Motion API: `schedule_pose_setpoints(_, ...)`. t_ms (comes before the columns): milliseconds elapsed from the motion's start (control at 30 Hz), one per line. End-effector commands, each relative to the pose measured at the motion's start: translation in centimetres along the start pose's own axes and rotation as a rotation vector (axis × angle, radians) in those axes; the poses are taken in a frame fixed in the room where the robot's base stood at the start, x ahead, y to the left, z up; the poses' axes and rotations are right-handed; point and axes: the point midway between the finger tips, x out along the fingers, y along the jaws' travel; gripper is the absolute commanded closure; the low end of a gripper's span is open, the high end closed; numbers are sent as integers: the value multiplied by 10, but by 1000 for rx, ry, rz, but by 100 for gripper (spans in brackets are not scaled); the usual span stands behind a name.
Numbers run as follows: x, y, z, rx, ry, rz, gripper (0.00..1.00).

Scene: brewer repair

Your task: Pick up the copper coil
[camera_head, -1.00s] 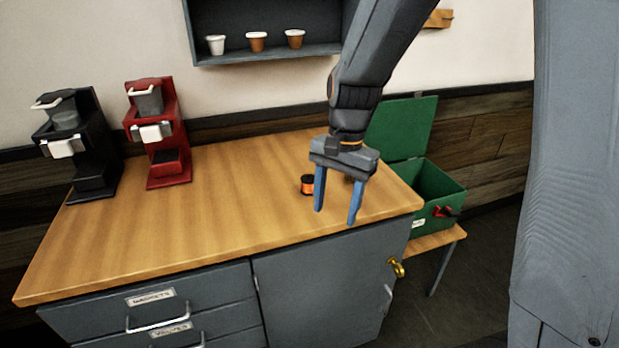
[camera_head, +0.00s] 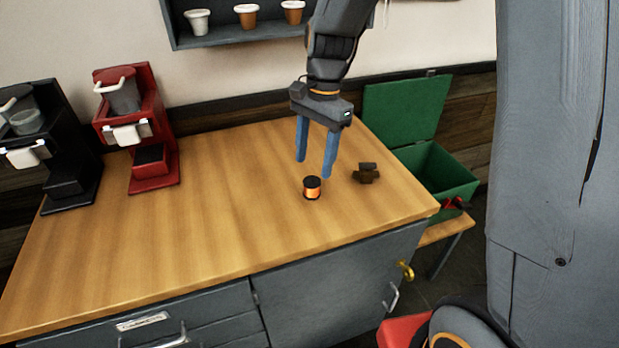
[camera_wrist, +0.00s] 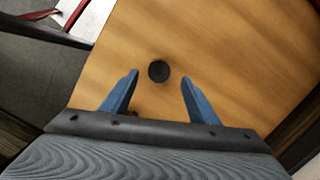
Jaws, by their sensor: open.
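The copper coil (camera_head: 312,188) is a small orange-copper spool with black ends, standing upright on the wooden counter (camera_head: 230,215). In the wrist view the coil (camera_wrist: 159,71) shows as a dark disc from above, ahead of the fingertips and roughly between them. My gripper (camera_head: 314,170) is open and empty, with its blue fingers pointing down above the counter, a little behind the coil. It does not touch the coil.
A small dark brown object (camera_head: 366,173) lies right of the coil. A red brewer (camera_head: 138,130) and a black brewer (camera_head: 48,150) stand at left. An open green box (camera_head: 440,178) sits beyond the right edge. A shelf with cups (camera_head: 246,16) hangs above.

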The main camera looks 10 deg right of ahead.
Motion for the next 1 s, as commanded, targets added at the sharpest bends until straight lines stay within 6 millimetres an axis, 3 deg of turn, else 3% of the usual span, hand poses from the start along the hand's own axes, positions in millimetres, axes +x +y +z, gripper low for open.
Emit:
schedule_pose_setpoints(700,72,2,-3,3,-2,2,45)
schedule_pose_setpoints(1000,75,1,-3,1,0,0,45)
